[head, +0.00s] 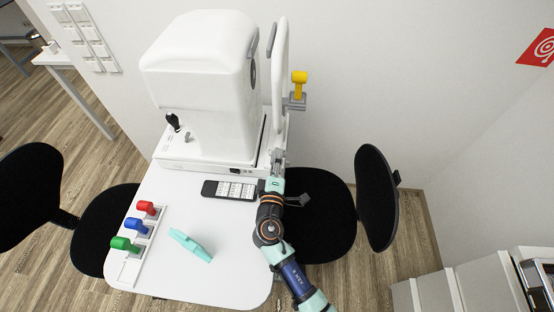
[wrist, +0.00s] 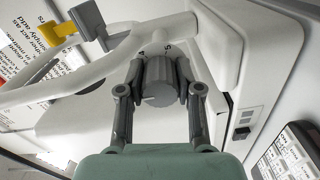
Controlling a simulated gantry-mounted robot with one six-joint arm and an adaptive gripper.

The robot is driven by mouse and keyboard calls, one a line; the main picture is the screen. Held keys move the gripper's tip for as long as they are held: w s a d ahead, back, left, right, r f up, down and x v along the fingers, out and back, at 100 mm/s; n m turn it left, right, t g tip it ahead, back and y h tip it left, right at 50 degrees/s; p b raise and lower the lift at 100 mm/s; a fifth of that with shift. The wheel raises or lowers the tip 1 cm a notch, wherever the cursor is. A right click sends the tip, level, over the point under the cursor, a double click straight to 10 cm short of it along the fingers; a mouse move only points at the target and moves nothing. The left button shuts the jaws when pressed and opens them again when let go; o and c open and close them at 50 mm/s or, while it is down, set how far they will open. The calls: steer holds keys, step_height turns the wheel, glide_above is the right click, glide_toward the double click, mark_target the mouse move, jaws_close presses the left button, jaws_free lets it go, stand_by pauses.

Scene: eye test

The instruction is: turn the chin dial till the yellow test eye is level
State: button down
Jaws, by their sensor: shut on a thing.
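The yellow test eye (head: 299,77) stands upright in a grey holder (head: 292,103) on the right side of the white chin-rest frame (head: 280,75). It also shows in the wrist view (wrist: 55,33) at the upper left, where I cannot tell whether it is level. My gripper (wrist: 160,72) is shut on the dial, one finger on each side. In the head view my gripper (head: 278,160) is at the frame's lower end and hides the dial.
The large white instrument (head: 205,80) stands left of the frame, with a black joystick (head: 173,122). Red (head: 147,208), blue (head: 136,226) and green (head: 124,244) pieces and a teal object (head: 190,245) are on the table (head: 220,285).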

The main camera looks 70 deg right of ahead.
steer(key=c, duration=0.8)
jaws_free()
steer(key=shift+o, duration=0.2)
steer(key=v, duration=1.2)
steer(key=shift+w, duration=0.1)
